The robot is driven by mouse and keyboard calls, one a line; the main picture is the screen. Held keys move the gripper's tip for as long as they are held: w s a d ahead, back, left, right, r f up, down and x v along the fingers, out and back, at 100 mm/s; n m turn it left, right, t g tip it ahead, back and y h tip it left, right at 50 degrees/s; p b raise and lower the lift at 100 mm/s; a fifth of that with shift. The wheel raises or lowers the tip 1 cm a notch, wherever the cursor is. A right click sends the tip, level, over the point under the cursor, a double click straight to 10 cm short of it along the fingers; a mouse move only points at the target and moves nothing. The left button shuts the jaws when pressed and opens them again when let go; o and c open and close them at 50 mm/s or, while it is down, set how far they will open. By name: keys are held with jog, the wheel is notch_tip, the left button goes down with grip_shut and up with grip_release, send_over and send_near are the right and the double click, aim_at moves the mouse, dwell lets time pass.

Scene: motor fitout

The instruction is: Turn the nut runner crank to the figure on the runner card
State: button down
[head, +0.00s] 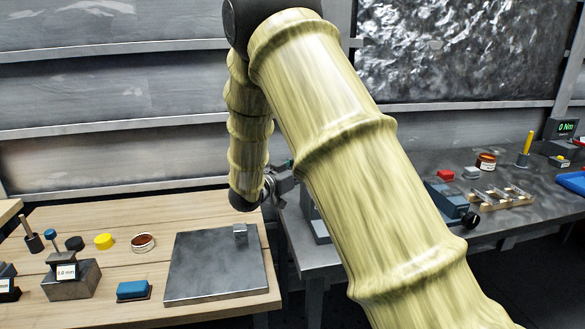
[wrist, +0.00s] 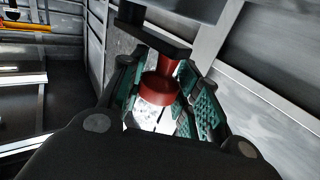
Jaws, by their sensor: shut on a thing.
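My gripper (wrist: 162,80) is shut on a red crank grip (wrist: 160,90) in the wrist view, with a teal-padded finger on each side. The grip's narrower red stem meets a dark crank arm (wrist: 150,40) above. In the head view my gripper (head: 281,178) is mostly hidden behind my arm, at the near-left edge of the grey bench. A grey upright stand (head: 314,218) beside it is partly covered by my arm, and the crank cannot be made out there. I cannot pick out a readable runner card in either view.
A small display (head: 567,127) at far right reads 0 Nm. On the wooden bench are a metal plate (head: 210,275), a gauge block reading 0.0 mm (head: 70,280) and small parts.

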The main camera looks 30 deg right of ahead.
jog(key=shift+d, duration=0.1)
jog(key=c, duration=1)
grip_release()
jog(key=shift+s+d, duration=0.1)
jog(key=shift+s, duration=0.05)
jog(key=shift+a, duration=0.2)
jog(key=shift+a, duration=0.1)
jog(key=v, duration=1.1)
jog(key=shift+a, duration=0.3)
